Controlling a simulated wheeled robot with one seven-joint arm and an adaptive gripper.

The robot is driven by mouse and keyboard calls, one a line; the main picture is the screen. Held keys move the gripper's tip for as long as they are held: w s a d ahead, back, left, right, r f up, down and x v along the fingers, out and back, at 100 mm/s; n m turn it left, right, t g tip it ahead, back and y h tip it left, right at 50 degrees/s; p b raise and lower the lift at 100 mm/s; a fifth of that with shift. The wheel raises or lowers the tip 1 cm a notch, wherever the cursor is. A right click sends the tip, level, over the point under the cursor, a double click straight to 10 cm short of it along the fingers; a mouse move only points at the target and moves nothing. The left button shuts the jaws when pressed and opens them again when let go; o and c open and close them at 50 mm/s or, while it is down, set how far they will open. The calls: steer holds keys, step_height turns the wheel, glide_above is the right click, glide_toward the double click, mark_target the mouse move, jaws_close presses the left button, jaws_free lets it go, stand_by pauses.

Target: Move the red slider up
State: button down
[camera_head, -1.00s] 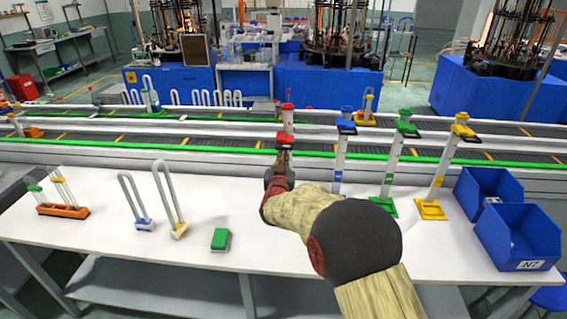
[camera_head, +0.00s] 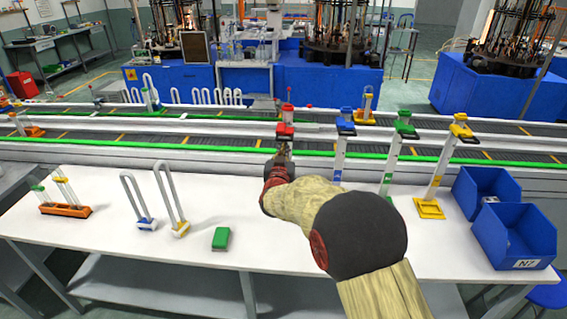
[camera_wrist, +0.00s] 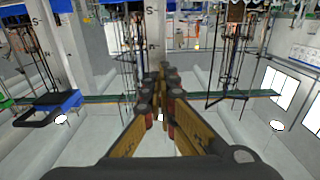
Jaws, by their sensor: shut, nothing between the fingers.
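The red slider (camera_head: 285,129) sits high on its upright white post, a short way below the post's red top (camera_head: 287,107). My gripper (camera_head: 284,150) is shut and empty, right below the slider in the head view. Whether its fingertips touch the slider's underside I cannot tell. My gripper and arm hide the lower post and base. In the wrist view my fingers (camera_wrist: 167,76) meet at the tips, with nothing between them. I cannot make out the red slider there.
Blue (camera_head: 345,126), green (camera_head: 406,130) and yellow (camera_head: 462,131) sliders stand on posts to the right. Blue bins (camera_head: 515,238) lie at the table's right end. A green block (camera_head: 221,239) and U-shaped tubes (camera_head: 170,200) are left. The blue slider's dark handle shows in the wrist view (camera_wrist: 38,117).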

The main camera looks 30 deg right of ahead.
steer(key=shift+r+p, duration=0.8)
steer(key=shift+r, duration=0.85)
steer(key=shift+f+b, duration=0.7)
steer(key=shift+f, duration=0.3)
steer(key=shift+s, duration=0.1)
steer(key=p, duration=0.1)
glide_toward(285, 133)
steer(key=s+a, duration=0.1)
steer(key=s+f, duration=0.1)
steer(key=s+a+f, duration=0.1)
steer(key=shift+s+a, duration=0.3)
steer(key=shift+s, duration=0.05)
